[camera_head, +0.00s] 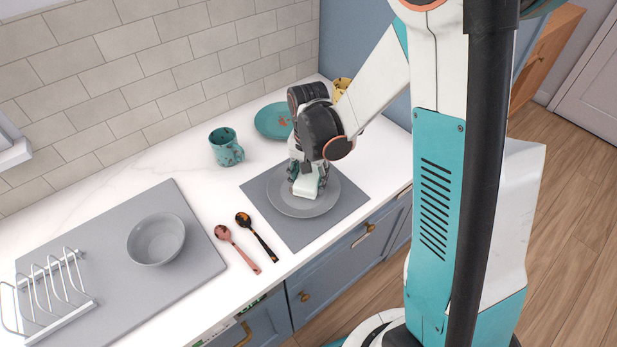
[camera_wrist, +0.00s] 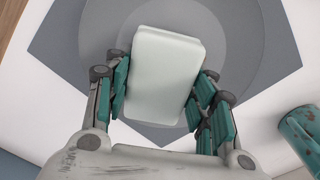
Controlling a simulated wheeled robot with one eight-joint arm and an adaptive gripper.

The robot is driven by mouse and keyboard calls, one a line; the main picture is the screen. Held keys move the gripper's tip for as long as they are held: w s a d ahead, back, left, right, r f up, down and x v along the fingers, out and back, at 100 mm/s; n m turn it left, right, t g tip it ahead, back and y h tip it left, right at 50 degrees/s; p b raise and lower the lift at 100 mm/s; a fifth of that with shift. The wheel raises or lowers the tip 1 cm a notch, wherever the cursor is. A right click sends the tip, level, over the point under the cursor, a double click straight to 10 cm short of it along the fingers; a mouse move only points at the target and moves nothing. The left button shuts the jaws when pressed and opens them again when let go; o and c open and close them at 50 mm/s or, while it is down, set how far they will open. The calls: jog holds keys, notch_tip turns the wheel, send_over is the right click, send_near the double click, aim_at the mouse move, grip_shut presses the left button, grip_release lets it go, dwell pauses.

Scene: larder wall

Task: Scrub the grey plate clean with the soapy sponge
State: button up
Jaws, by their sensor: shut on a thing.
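The grey plate (camera_head: 316,207) lies on a darker grey square mat (camera_head: 263,190) on the white counter. My gripper (camera_head: 307,181) is over the plate, pointing down. It is shut on a pale, whitish-green sponge (camera_head: 306,188). In the wrist view the sponge (camera_wrist: 167,72) sits between the teal finger pads of my gripper (camera_wrist: 160,95), with the plate (camera_wrist: 105,40) behind it. The sponge looks to be at or just above the plate's surface; I cannot tell if they touch. No stain shows on the visible part of the plate; the sponge hides some of it.
A teal mug (camera_head: 226,147) and a teal plate with reddish marks (camera_head: 271,121) stand behind the mat. Two spoons (camera_head: 240,243) lie left of it. Farther left, a grey board (camera_head: 190,254) bears a grey bowl (camera_head: 157,240) and a white rack (camera_head: 52,290).

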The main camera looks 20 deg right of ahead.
aim_at(297, 184)
jog(key=shift+s+a+f+b, duration=0.15)
jog(key=shift+s+a, duration=0.15)
jog(key=shift+a, duration=0.6)
jog(key=shift+s+a+r+b, duration=0.15)
jog(key=shift+s+a, duration=0.15)
jog(key=shift+a, duration=0.55)
jog(key=shift+f, duration=0.2)
jog(key=shift+b, duration=0.3)
jog(key=shift+d, duration=0.15)
jog(key=shift+w+d+f+b, duration=0.15)
jog(key=shift+w+d, duration=0.15)
jog(key=shift+d, duration=0.5)
jog(key=shift+w+d+b, duration=0.15)
jog(key=shift+w+d, duration=0.1)
jog(key=shift+d, duration=0.5)
